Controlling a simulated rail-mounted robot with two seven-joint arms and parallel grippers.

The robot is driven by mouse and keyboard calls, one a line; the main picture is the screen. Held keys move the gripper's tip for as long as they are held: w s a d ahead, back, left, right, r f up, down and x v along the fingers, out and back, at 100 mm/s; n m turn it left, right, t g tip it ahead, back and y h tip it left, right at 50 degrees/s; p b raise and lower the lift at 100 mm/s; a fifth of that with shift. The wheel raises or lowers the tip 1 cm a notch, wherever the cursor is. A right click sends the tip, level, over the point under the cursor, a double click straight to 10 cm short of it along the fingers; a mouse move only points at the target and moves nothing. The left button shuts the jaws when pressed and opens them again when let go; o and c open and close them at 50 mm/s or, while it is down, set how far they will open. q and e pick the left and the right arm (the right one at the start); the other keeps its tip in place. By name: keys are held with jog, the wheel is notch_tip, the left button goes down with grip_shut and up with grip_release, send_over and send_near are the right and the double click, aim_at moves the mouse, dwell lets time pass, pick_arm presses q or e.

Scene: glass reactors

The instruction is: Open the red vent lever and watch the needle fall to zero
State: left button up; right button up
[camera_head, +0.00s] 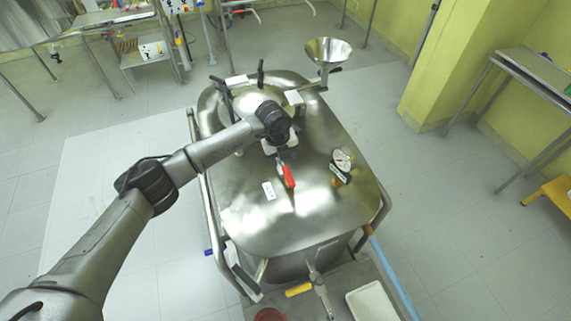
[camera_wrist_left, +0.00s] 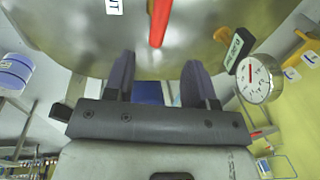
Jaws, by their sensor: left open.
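The red vent lever (camera_head: 287,175) lies on top of the steel reactor (camera_head: 255,215). In the left wrist view the red lever (camera_wrist_left: 160,18) points down the picture toward the gap between my fingers. My left gripper (camera_head: 280,156) is just behind the lever in the head view, mostly hidden by its own wrist. In the left wrist view my left gripper (camera_wrist_left: 158,82) is open, with nothing between its fingers. The round pressure gauge (camera_head: 342,160) stands right of the lever. My right gripper is not in view.
A black-and-green tag (camera_wrist_left: 238,50) sits beside the gauge. A steel funnel (camera_head: 328,52) rises at the reactor's back right. A white tray (camera_head: 371,302) and a yellow handle (camera_head: 298,290) are at the front. The lid around the lever is mostly clear.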

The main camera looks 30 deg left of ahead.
pick_arm(q)
jog(key=shift+s+a+r, duration=0.1)
jog(key=shift+r, duration=0.75)
jog(key=shift+s+a+r, duration=0.1)
jog(key=shift+r, duration=0.75)
